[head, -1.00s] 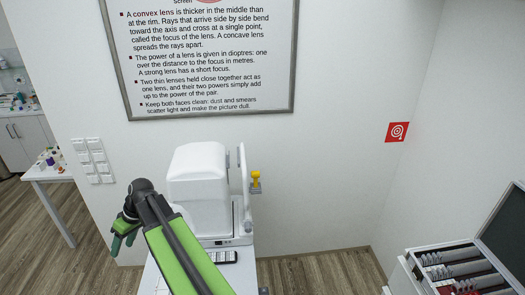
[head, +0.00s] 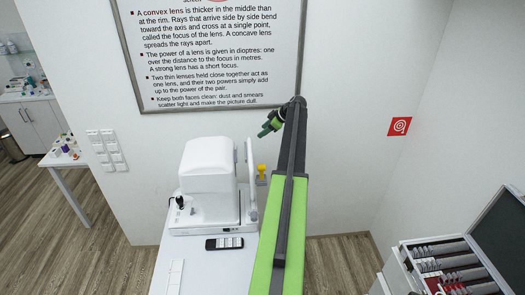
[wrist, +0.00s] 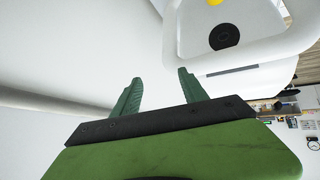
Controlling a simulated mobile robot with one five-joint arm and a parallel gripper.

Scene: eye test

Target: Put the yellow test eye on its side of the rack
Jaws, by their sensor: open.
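The yellow test eye (head: 262,169) sits on the front frame of the white eye instrument (head: 209,167), at its right side in the head view. A yellow piece, likely the same eye, is cut off by the top edge of the wrist view (wrist: 217,2). My gripper (head: 265,129) is above the yellow eye in the head view, apart from it. In the wrist view its green fingers (wrist: 160,80) are spread with nothing between them. I cannot tell for sure which thing is the rack.
A white case (head: 398,262) with grey and red rows stands at lower right, beside a dark panel (head: 503,235). A dark handset (head: 224,243) lies on the white instrument table (head: 210,275). A side table (head: 55,161) with small items stands at left. Floor shows between table and case.

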